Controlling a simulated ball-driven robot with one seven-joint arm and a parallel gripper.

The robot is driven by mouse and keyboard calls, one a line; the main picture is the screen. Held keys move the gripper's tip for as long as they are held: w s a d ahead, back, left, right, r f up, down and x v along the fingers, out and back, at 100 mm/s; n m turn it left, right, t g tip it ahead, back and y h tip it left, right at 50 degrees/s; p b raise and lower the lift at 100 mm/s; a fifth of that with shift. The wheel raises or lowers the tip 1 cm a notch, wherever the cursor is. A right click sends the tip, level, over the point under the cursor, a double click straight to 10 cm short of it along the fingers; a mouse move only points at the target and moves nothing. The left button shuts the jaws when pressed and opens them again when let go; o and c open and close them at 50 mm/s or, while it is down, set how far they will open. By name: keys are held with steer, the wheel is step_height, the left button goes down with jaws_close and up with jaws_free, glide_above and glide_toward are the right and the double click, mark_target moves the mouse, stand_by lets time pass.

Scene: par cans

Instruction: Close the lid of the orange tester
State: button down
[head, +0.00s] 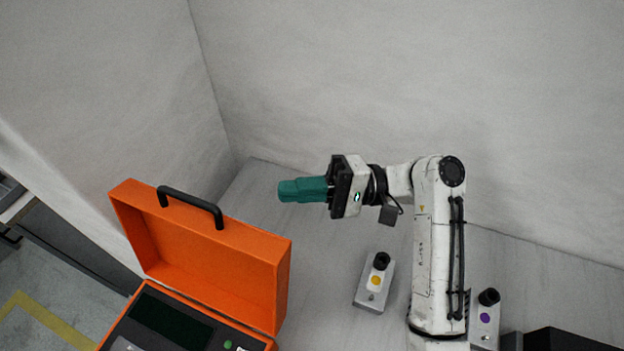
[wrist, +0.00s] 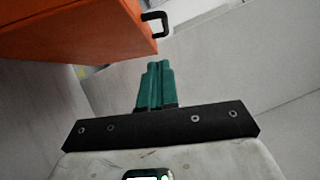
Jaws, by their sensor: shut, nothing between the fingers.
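The orange tester (head: 262,340) stands at the lower left of the head view, with a dark screen and a green button on its panel. Its lid (head: 205,270) is open and raised, with a black handle (head: 190,205) on its upper edge. In the wrist view the orange lid (wrist: 70,30) is at the upper left and its handle (wrist: 157,22) beside it. My gripper (head: 281,191) has teal fingers that are shut and empty. It is in the air to the right of the lid, apart from it. The fingers also show in the wrist view (wrist: 158,66).
A grey box with a yellow dot (head: 375,282) and black knob stands on the worktop right of the tester. A similar box with a purple dot (head: 485,318) is beyond my arm. Grey walls (head: 420,80) close off the back and left. Worktop between tester and yellow-dot box is clear.

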steer(key=s+a+r+p, duration=0.1)
steer(key=s+a+p, duration=0.1)
steer(key=s+a, duration=0.2)
steer(key=shift+p+x, duration=0.35)
steer(key=shift+x, duration=1.1)
steer(key=shift+r, duration=0.15)
steer(key=shift+a, duration=0.1)
